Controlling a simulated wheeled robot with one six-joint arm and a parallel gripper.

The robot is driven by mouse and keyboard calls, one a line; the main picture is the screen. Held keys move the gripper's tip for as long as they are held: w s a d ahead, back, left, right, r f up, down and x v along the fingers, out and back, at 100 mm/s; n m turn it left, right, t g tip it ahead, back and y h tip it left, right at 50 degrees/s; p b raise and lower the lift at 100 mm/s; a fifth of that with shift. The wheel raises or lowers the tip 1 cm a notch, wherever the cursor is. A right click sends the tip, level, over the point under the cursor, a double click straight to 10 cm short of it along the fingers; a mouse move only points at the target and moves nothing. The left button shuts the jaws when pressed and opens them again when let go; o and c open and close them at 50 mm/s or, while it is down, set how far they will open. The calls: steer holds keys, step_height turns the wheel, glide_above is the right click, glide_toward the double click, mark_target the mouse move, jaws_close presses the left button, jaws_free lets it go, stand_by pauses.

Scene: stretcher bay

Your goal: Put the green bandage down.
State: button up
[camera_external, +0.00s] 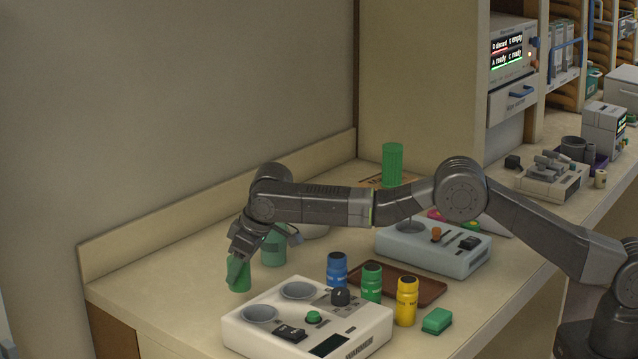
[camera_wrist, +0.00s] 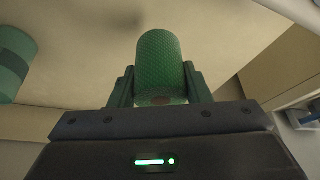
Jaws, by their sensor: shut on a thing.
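The green bandage (camera_wrist: 158,58) is a textured roll held between the two fingers of my gripper (camera_wrist: 160,86) in the wrist view. In the external view the green bandage (camera_external: 238,279) is below my gripper (camera_external: 241,260), at the left end of the counter (camera_external: 165,285). My gripper points down and is shut on it. The fingers hide part of the roll. I cannot tell whether its lower end touches the counter.
A green-teal cylinder (camera_external: 273,250) stands close by on the right. A white device with round wells (camera_external: 245,332) is in front. Blue (camera_external: 337,270), green (camera_external: 371,285) and yellow (camera_external: 406,302) bottles stand near a brown tray (camera_external: 425,286). The counter's left end is clear.

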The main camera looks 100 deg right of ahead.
mark_target(241, 279)
steer(key=shift+f+p, duration=0.3)
steer(key=shift+f, duration=1.75)
steer(key=shift+f, duration=0.1)
steer(key=o, duration=1)
steer(key=shift+f, duration=0.1)
steer(key=shift+s+r, duration=0.2)
steer(key=shift+r, duration=0.5)
steer(key=b+v, duration=0.2)
steer(key=v, duration=0.9)
steer(key=shift+s, duration=0.1)
steer(key=shift+f, duration=0.1)
